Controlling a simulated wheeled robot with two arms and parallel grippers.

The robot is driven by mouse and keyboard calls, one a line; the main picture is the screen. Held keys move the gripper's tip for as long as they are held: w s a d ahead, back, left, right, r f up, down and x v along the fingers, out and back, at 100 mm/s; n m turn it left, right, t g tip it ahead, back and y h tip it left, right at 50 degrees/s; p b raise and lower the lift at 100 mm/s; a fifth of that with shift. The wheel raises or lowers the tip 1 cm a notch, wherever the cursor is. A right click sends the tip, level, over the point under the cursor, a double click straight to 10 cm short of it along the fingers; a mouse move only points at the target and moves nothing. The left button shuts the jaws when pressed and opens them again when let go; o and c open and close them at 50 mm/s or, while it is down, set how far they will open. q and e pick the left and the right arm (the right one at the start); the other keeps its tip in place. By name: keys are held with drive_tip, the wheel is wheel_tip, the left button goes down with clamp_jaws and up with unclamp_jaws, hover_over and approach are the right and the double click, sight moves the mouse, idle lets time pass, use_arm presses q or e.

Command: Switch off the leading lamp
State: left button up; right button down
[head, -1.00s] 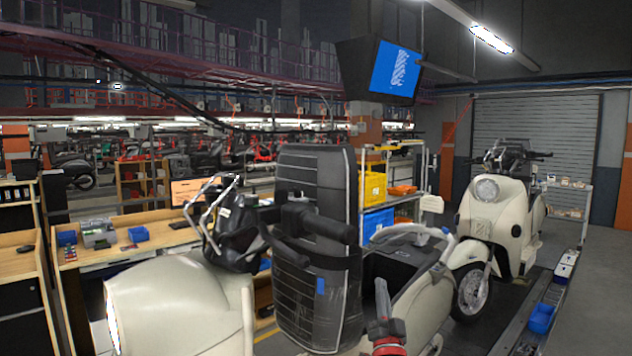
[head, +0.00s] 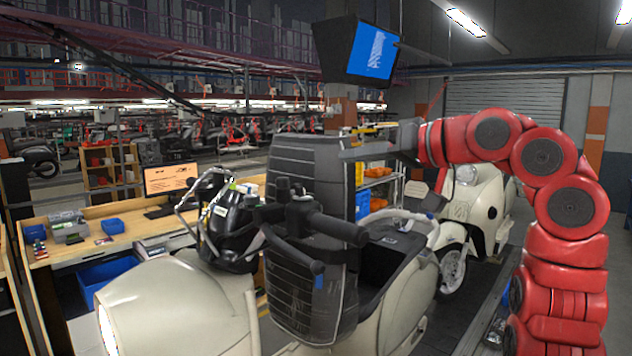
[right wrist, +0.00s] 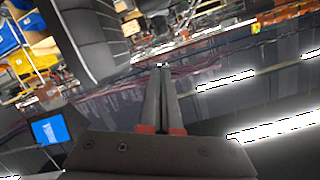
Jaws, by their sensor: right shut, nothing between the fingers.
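The near cream scooter (head: 180,295) fills the lower left of the head view, with its headlamp (head: 106,328) bright at the picture's left side. Its black handlebar (head: 315,225) stands in front of the dark ribbed backrest. My right gripper (head: 345,155) is shut and empty, above the handlebar, apparently beside the top of the backrest. Its shut fingers also show in the right wrist view (right wrist: 158,75). My left gripper is out of view.
A wooden bench (head: 85,240) with blue bins (head: 112,226) and a monitor (head: 170,178) stands at the left. A blue screen (head: 371,50) hangs overhead. A shelf (head: 385,180) stands behind the backrest.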

drive_tip(key=shift+s+r+g, duration=0.1)
drive_tip(key=shift+s+g, duration=0.2)
drive_tip(key=shift+s, duration=0.6)
drive_tip(key=p, duration=0.6)
hover_over(307, 204)
drive_tip(key=d, duration=0.1)
drive_tip(key=shift+w+f, duration=0.2)
drive_tip(key=shift+f, duration=0.3)
drive_tip(key=shift+w+f, duration=0.15)
drive_tip(key=shift+f, duration=0.3)
drive_tip(key=f+p, duration=0.1)
drive_tip(key=f, duration=0.1)
drive_tip(key=shift+s+a+f+p, duration=0.2)
drive_tip(key=shift+a+f+p, duration=0.1)
drive_tip(key=shift+f+p, duration=0.05)
drive_tip(key=shift+s+f+p, duration=0.2)
drive_tip(key=shift+f+p, duration=0.15)
drive_tip(key=shift+f, duration=0.2)
drive_tip(key=shift+a+f, duration=0.2)
drive_tip(key=shift+f, duration=0.05)
